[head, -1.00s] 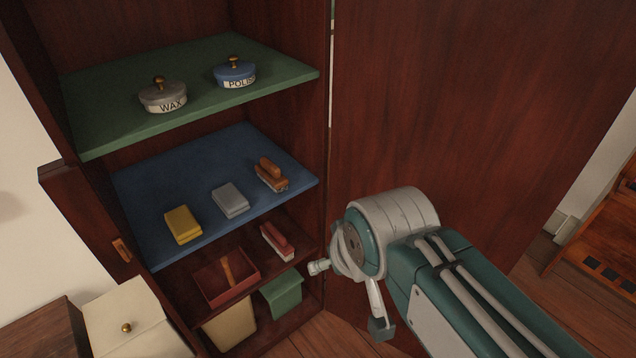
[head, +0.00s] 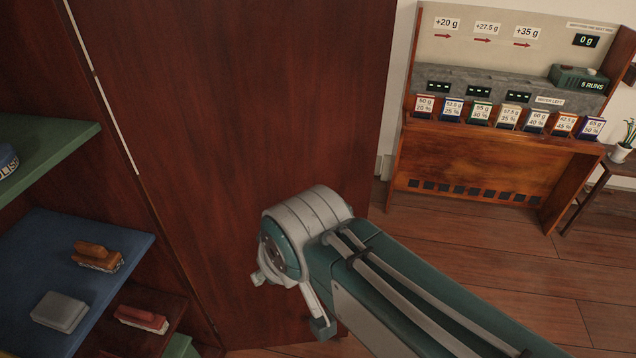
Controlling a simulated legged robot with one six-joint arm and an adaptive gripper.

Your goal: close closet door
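The closet door (head: 250,110) is a tall dark red-brown wooden panel, standing open at the right side of the closet. The closet's inside shows at the left, with a green shelf (head: 50,150) and a blue shelf (head: 45,265). My gripper (head: 290,304) is in front of the door's lower part, with its two fingers spread apart and nothing between them. I cannot tell whether it touches the door. The door's bottom right is hidden behind my arm, and no handle shows on it.
An orange-brown brush (head: 97,255), a grey block (head: 60,312) and a red brush (head: 141,319) lie on the shelves. A wooden bench (head: 480,165) with several labelled boxes stands at the back right. The wooden floor (head: 480,265) between is clear.

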